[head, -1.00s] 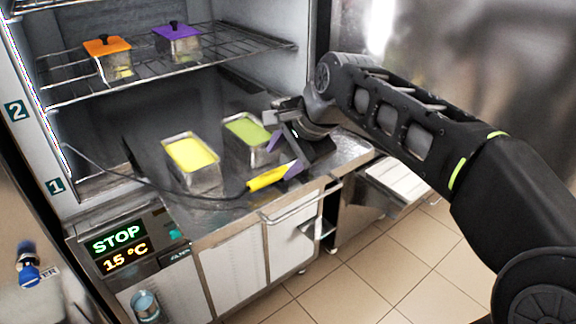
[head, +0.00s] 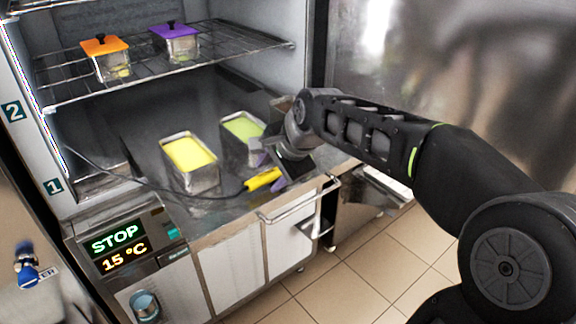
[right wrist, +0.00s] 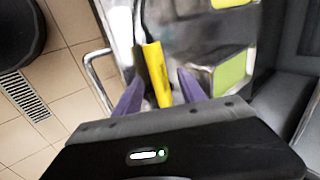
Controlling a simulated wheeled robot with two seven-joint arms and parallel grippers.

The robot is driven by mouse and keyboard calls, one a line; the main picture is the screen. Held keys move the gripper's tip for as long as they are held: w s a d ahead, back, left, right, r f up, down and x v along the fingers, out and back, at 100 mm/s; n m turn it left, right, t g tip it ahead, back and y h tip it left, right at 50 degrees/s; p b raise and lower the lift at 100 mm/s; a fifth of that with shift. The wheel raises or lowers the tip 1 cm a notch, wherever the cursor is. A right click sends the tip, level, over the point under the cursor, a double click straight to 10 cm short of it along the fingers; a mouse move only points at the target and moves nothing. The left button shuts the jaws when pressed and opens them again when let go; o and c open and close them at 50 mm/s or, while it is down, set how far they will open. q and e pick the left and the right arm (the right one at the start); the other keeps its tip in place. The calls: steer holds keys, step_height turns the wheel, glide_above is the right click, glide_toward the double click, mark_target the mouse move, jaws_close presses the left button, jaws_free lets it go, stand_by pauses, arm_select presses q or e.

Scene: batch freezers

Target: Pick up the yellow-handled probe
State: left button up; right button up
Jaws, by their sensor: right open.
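The probe has a yellow handle (head: 263,180) and a dark cable; it lies on the steel counter near its front edge, in front of the green-filled pan. In the right wrist view the yellow handle (right wrist: 157,72) shows between the two purple fingers. My right gripper (head: 271,171) is open, with its fingers on either side of the handle's near end; I cannot tell whether they touch it. The open gripper also shows in the right wrist view (right wrist: 160,92). The handle's right end is partly hidden by my gripper in the head view. My left gripper is not in view.
A yellow-filled pan (head: 189,154) and a green-filled pan (head: 240,128) stand behind the probe. Orange-lidded (head: 105,46) and purple-lidded (head: 174,31) containers sit on the wire rack above. A handle bar (head: 300,203) runs along the front. The display (head: 114,241) reads STOP, 15 °C.

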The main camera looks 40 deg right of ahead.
steer(key=shift+w+f, duration=0.1)
steer(key=shift+f, duration=0.1)
stand_by(0.5)
jaws_close()
stand_by(0.3)
stand_by(0.3)
